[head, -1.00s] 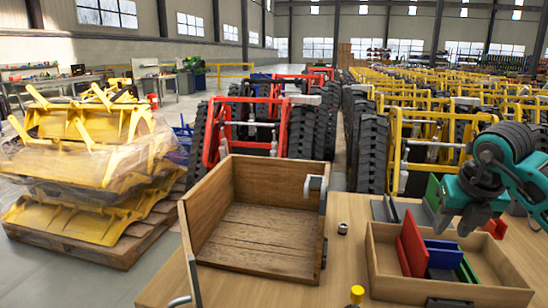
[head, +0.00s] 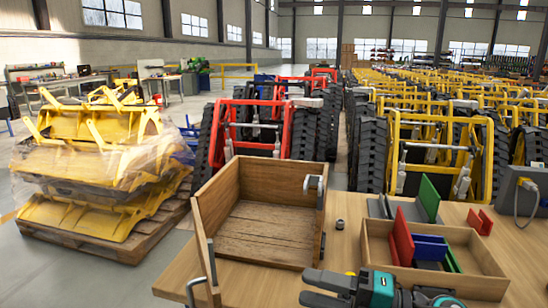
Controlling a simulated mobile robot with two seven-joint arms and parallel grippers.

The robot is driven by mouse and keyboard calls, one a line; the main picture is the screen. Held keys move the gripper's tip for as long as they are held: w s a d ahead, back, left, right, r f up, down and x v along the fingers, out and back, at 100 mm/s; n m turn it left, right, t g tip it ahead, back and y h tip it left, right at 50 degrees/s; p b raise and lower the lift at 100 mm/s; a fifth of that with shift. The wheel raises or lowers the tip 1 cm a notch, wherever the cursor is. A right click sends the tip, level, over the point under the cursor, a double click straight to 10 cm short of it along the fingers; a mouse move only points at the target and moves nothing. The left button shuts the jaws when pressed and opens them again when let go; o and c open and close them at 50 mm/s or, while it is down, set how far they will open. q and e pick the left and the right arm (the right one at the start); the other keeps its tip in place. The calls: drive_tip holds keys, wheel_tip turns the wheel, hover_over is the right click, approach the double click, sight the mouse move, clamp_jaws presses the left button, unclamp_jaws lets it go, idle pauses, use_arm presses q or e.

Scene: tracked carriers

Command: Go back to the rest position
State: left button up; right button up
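My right gripper (head: 304,287) is low in the head view, at the front edge of the picture, with its fingers pointing left. Its two dark fingers look spread apart, with nothing seen between them. Its teal and dark body (head: 375,289) lies in front of the smaller wooden box's near side. My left gripper and arm are not in the head view.
A wooden table (head: 345,250) holds a large open wooden crate (head: 200,205) and a smaller box (head: 480,262) with coloured panels. A small metal nut (head: 340,225) lies between them.

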drive_tip(key=s+d+f+m+t+h+p, duration=0.1)
drive_tip(key=d+f+m+t+h, duration=0.4)
drive_tip(key=m, duration=0.6)
drive_tip(key=s+d+f+m+t+h+p, duration=0.1)
drive_tip(key=d+f+m+t+h, duration=0.25)
drive_tip(key=m+t+h, duration=0.45)
drive_tip(key=s+d+f+m+g+h, duration=0.2)
drive_tip(key=s+f+m+g, duration=0.6)
drive_tip(key=s+f, duration=0.3)
wheel_tip(320, 180, down, 4)
drive_tip(key=shift+s+r+m+h+p, duration=0.3)
drive_tip(key=shift+m+p, duration=0.1)
drive_tip(key=shift+m, duration=0.5)
